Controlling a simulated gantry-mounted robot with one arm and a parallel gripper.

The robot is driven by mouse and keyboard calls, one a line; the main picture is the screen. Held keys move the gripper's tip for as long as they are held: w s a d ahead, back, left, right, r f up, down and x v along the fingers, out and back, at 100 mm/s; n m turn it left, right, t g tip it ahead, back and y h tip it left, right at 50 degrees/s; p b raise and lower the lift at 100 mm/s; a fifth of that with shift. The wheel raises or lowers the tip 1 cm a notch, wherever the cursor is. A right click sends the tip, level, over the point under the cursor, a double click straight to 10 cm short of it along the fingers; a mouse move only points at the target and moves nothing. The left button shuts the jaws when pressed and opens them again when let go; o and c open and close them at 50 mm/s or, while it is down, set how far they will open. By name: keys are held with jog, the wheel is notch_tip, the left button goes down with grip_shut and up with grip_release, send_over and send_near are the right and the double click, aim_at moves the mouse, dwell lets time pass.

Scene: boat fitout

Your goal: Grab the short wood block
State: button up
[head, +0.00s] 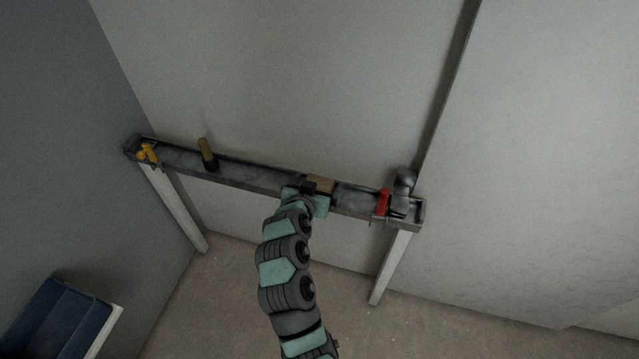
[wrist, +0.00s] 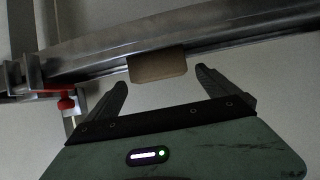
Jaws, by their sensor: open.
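The short wood block (wrist: 158,68) is a small brown piece at the edge of the dark metal shelf in the wrist view. In the head view the wood block (head: 322,183) sits on the shelf, right of its middle, partly hidden by my gripper. My gripper (wrist: 162,82) is open, its two dark fingers spread to either side of the block's near edge. The fingers look short of the block or just level with its front; I cannot tell the exact depth. In the head view my gripper (head: 312,187) is at the shelf's front edge.
The narrow shelf (head: 255,181) has a raised rim. A red-handled clamp (head: 383,202) and a dark grey tool (head: 403,185) are at its right end. A brown-handled tool (head: 208,153) stands left of centre, with yellow items (head: 147,153) at the left end. A blue bin (head: 58,318) is lower left.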

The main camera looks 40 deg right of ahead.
jog(key=shift+f, duration=0.1)
jog(key=shift+c, duration=0.5)
jog(key=c, duration=1.4)
